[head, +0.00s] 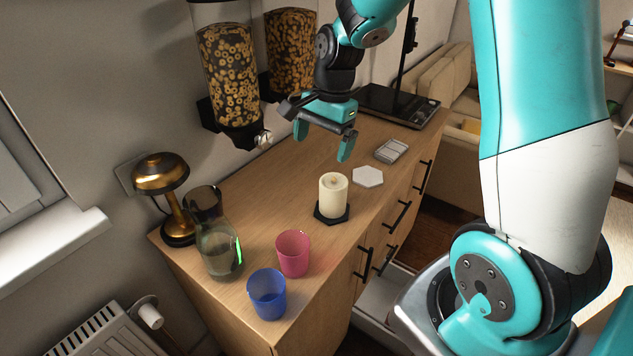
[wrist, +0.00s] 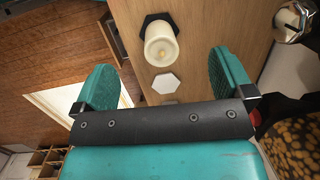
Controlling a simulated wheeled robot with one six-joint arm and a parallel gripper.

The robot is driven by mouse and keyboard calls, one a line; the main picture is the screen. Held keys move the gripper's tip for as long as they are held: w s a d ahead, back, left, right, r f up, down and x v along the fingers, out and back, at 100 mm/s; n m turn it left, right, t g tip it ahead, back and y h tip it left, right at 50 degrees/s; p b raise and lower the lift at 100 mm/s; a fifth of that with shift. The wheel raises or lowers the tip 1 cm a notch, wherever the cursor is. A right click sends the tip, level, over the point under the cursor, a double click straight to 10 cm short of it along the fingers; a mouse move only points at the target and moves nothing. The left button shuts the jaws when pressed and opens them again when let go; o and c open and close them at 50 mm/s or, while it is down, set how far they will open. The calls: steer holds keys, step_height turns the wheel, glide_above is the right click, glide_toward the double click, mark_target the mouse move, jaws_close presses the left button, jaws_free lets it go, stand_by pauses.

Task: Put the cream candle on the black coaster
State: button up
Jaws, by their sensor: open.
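The cream candle (head: 333,195) stands upright on the black hexagonal coaster (head: 333,217) on the wooden counter. In the wrist view the candle (wrist: 161,45) sits on the dark coaster (wrist: 149,19), whose edge shows around its base. My gripper (head: 322,148) is open and empty. It hangs above the counter, behind the candle and apart from it. In the wrist view its two teal fingers (wrist: 166,84) are spread wide, with the candle beyond them.
A white hexagonal coaster (head: 368,176) and a small grey tray (head: 391,151) lie behind the candle. A pink cup (head: 293,253), blue cup (head: 267,294), glass carafe (head: 219,248) and brass lamp (head: 167,195) stand in front. Cereal dispensers (head: 229,75) hang on the wall.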

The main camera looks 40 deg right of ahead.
steer(key=s+a+r+n+y, duration=0.1)
steer(key=s+a+r+n, duration=0.4)
steer(key=s+a+n, duration=0.4)
steer(key=s+a+r+n+y, duration=0.1)
steer(key=s+a+r+n, duration=0.3)
steer(key=s+a+n, duration=0.5)
steer(key=s+n, duration=0.3)
steer(key=shift+s+a+r, duration=0.2)
steer(key=shift+s+r, duration=0.1)
steer(key=shift+r, duration=0.05)
steer(key=shift+c, duration=0.2)
